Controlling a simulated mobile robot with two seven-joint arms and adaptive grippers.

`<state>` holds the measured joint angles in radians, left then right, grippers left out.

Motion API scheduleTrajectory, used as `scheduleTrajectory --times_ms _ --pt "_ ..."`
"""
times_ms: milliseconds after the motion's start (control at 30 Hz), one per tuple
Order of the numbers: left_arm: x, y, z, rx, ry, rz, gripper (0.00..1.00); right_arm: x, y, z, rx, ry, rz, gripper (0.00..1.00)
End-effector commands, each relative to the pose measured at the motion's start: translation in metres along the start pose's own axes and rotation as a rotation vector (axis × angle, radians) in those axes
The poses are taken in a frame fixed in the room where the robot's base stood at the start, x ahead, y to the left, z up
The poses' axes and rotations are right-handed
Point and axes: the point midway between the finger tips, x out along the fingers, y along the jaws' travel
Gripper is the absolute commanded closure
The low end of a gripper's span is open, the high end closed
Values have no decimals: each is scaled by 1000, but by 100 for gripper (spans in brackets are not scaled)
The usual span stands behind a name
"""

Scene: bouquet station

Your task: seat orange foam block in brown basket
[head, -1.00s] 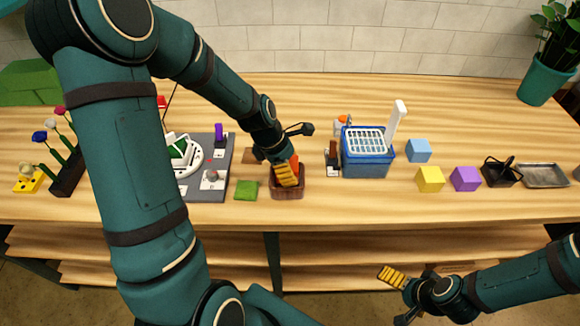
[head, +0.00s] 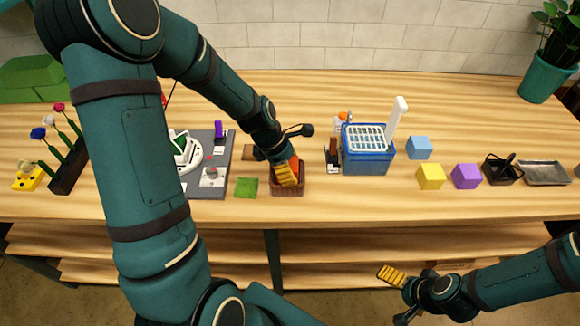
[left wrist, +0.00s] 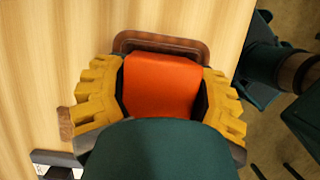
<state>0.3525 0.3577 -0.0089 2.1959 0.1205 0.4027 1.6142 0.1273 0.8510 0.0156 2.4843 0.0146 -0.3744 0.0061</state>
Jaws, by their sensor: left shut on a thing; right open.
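The brown basket (head: 289,188) stands on the table near the front edge, in the middle of the head view. The orange foam block (left wrist: 160,83) is between the yellow fingers of my left gripper (left wrist: 160,95), which is shut on it. The block also shows as a small orange patch in the head view (head: 294,163), at the basket's opening. In the left wrist view the basket's rim (left wrist: 160,42) shows beyond the block; how deep the block sits is hidden. My right gripper (head: 396,287) is open and empty, low at the right, in front of the table.
A green square (head: 246,188) lies just left of the basket. A grey board (head: 219,180) with several items is further left. A blue bin (head: 367,160) with a white rack stands to the right. Blue, yellow (head: 431,177) and purple blocks follow.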

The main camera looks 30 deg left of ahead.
Motion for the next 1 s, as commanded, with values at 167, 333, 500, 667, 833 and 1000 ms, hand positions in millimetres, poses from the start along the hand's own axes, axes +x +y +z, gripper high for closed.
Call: scheduleTrajectory --times_ms 167,333,500,667,833,1000 --pt "0 0 0 1 0 0 80 0 0 0 0 0 0 0" --pt "0 0 0 1 0 0 80 0 0 0 0 0 0 0" --pt "0 0 0 1 0 0 0 0 0 0 0 0 0 0" --pt "0 0 0 1 0 0 0 0 0 0 0 0 0 0" --pt "0 0 0 1 0 0 0 0 0 0 0 0 0 0" --pt "0 0 0 1 0 0 0 0 0 0 0 0 0 0"
